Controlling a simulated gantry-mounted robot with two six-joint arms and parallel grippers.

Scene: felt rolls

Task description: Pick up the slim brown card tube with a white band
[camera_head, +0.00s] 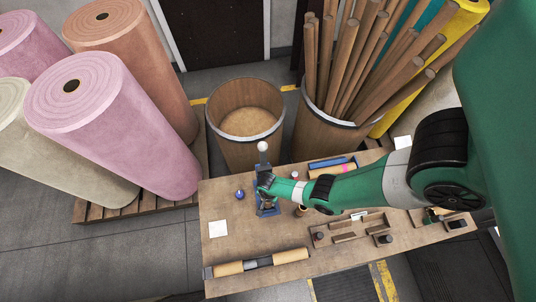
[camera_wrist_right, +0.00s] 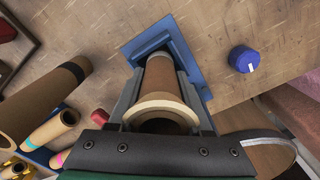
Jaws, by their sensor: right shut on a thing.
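A slim brown card tube (camera_wrist_right: 160,77) with a pale, whitish ring at its near end is between the fingers of my right gripper (camera_wrist_right: 162,98) in the right wrist view. The gripper is shut on it. The tube's open mouth faces the camera; its far end is at a blue stand (camera_wrist_right: 147,38). I cannot tell whether it still touches the stand. In the head view my right gripper (camera_head: 267,187) is over the blue stand (camera_head: 266,211) on the workbench, and hides most of the tube. My left gripper is not in view.
A blue round knob-like object (camera_wrist_right: 242,59) lies beside the stand. Other tubes, one with a pink band (camera_head: 346,168), lie in a tray behind. A long roll (camera_head: 290,256) lies at the front of the workbench (camera_head: 232,258). Large bins (camera_head: 245,148) stand behind.

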